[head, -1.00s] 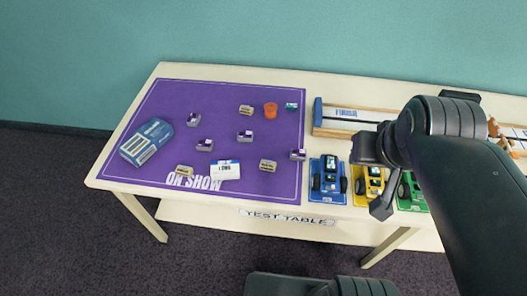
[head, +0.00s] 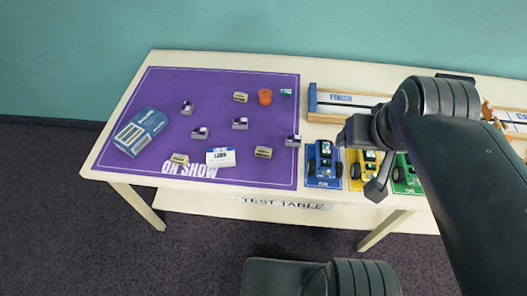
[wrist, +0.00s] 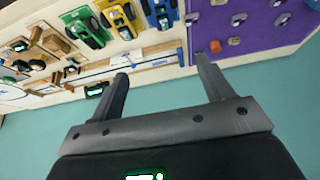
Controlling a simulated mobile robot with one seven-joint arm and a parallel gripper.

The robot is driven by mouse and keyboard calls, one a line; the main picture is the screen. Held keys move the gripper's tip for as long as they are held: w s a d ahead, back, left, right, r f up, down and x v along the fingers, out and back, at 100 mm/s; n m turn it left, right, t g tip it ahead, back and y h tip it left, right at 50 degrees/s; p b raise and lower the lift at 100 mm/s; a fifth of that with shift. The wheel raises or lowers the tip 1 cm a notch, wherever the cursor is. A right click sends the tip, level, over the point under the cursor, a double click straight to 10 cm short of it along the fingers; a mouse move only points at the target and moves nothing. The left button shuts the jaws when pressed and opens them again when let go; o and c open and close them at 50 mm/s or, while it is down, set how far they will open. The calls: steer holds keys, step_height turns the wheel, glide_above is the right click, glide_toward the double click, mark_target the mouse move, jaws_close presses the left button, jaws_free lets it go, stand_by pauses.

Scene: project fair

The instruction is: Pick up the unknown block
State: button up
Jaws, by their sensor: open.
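Several small blocks lie spread on the purple mat (head: 217,88). Some are tan, such as a tan block (head: 240,97) at the back and a tan block (head: 263,152) nearer the front. Others are grey-white and purple, such as a block (head: 188,107) at the left and a block (head: 292,140) at the right edge. I cannot tell which is the unknown block. My gripper (wrist: 160,67) is open and empty, its two fingers wide apart. In the head view it is right of the mat, above the toy cars.
A blue box (head: 140,132), a white card (head: 220,157) and an orange round thing (head: 265,97) share the mat. Blue (head: 324,165), yellow (head: 366,167) and green (head: 405,175) cars stand to the right. A wooden track (head: 344,100) lies behind them.

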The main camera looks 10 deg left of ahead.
steer(key=m+g, duration=0.1)
steer(key=g, duration=0.5)
glide_above(264, 150)
steer(key=f, duration=1.9)
steer(key=s+a+f, duration=0.1)
steer(key=f, duration=0.9)
steer(key=shift+w+d+f, duration=0.15)
steer(key=shift+f, duration=0.75)
steer(key=shift+w+d+f, duration=0.1)
steer(key=shift+w+f, duration=0.05)
steer(key=shift+f, duration=0.7)
steer(key=shift+w+d+f, duration=0.15)
steer(key=shift+f, duration=0.75)
